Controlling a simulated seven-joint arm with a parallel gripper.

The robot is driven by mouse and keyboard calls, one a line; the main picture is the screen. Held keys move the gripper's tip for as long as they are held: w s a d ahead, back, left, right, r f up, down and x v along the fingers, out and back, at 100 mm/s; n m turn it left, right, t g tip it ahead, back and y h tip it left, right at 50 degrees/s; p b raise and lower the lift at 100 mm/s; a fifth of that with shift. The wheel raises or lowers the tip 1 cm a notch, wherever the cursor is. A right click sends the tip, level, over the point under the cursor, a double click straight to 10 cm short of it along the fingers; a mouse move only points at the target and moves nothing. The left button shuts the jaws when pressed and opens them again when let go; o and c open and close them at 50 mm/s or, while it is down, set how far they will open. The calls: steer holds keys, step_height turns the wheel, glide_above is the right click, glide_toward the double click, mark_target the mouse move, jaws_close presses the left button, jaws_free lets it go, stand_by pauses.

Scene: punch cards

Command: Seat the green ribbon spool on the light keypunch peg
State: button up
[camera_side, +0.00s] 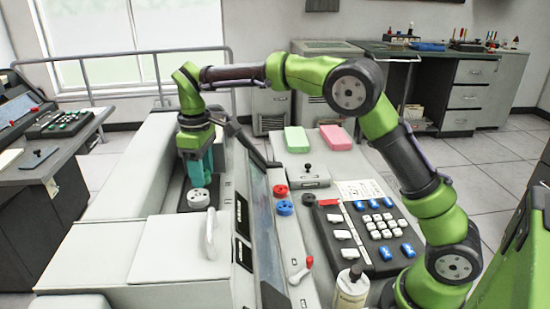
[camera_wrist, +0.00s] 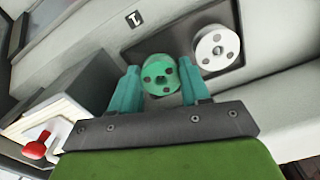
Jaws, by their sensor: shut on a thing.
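My gripper (camera_side: 197,170) has teal fingers and points down over the recess in the keypunch's light top. In the wrist view my gripper (camera_wrist: 160,80) is shut on the green ribbon spool (camera_wrist: 160,66), a round disc with dark holes. I see no bare peg; any peg under the spool is hidden, and I cannot tell whether the spool is seated. The green spool cannot be made out apart from the fingers in the side view.
A white spool (camera_wrist: 215,48) sits close to the right of the green one; it also shows in the side view (camera_side: 198,199). A red spool (camera_side: 280,191) and a blue spool (camera_side: 284,208) lie on the console. A white handle (camera_side: 210,233) stands up nearby.

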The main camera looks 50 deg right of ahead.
steer(key=shift+f, duration=0.4)
stand_by(0.7)
steer(key=o, duration=1.1)
steer(key=shift+d+f, duration=0.1)
steer(key=shift+c, duration=1.3)
steer(key=shift+o, duration=0.5)
steer(key=shift+d, duration=0.1)
steer(key=shift+o, duration=1.1)
steer(key=shift+w+d+r, duration=0.1)
steer(key=shift+r, duration=0.35)
step_height(320, 180, up, 8)
steer(key=shift+a+r, duration=0.25)
steer(key=shift+a, duration=0.05)
